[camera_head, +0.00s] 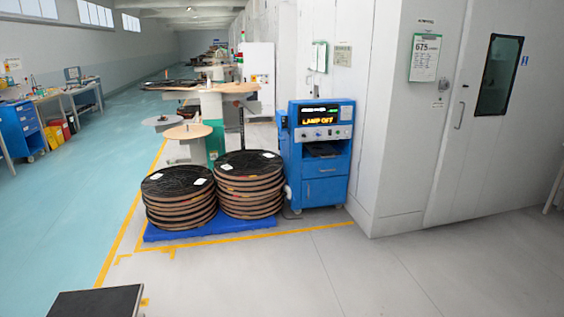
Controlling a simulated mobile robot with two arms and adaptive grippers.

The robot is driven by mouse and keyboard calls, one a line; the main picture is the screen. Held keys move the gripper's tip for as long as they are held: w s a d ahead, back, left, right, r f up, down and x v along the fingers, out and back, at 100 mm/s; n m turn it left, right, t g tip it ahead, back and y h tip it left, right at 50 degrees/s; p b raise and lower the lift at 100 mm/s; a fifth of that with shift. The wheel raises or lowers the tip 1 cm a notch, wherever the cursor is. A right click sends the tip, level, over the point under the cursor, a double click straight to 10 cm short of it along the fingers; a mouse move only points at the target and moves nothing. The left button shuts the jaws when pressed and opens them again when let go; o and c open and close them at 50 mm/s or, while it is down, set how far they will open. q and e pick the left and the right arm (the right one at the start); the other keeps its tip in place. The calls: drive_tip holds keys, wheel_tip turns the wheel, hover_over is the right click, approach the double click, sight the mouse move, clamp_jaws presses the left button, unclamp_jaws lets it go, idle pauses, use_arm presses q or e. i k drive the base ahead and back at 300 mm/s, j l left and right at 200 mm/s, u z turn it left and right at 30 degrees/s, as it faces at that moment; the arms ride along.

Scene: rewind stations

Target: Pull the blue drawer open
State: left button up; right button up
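A blue cabinet (318,160) stands against the white wall right of the middle, with an amber "LAMP OFF" display (318,120) at its top. Below its control panel is a dark recess (322,149). Under that is a narrow blue drawer front (326,168) with a small handle, seemingly closed, above a larger blue panel (325,191). A second blue unit, a wheeled cart (20,128), is at the far left; its front shows divisions like drawers, too small to tell if shut. Neither of my grippers is in view.
Two stacks of dark round reels (179,200) (248,187) sit on a blue pallet (215,229) left of the cabinet. The yellow-lined floor (280,280) in front is clear. A white wall corner (385,150) and door (480,120) are at right.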

sight(321, 168)
drive_tip(key=i+u, duration=0.25)
drive_tip(key=i, duration=1.95)
drive_tip(key=i+j, duration=0.1)
drive_tip(key=i, duration=2.05)
drive_tip(key=l+z, duration=0.05)
